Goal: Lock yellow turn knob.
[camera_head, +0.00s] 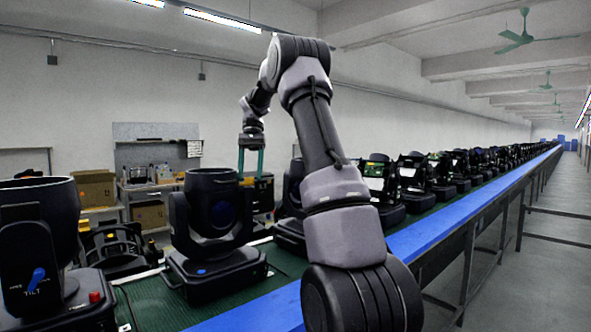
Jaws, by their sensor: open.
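No yellow turn knob can be made out in the head view. My gripper (251,172) points down with its two teal fingers apart and nothing seen between them. It is above and behind the right side of a black moving-head light (208,262) on the conveyor. That light has a small blue spot (201,272) on the front of its base. A nearer black light (38,235) at the left edge has a blue knob (37,278) on its arm, by the word TILT, and a red part (95,297) on its base.
A green conveyor belt (150,305) with a blue edge rail (425,232) carries a long row of lights to the back right. My arm hides part of the row. Shelves with cardboard boxes (93,188) stand behind. The right aisle floor (560,230) is clear.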

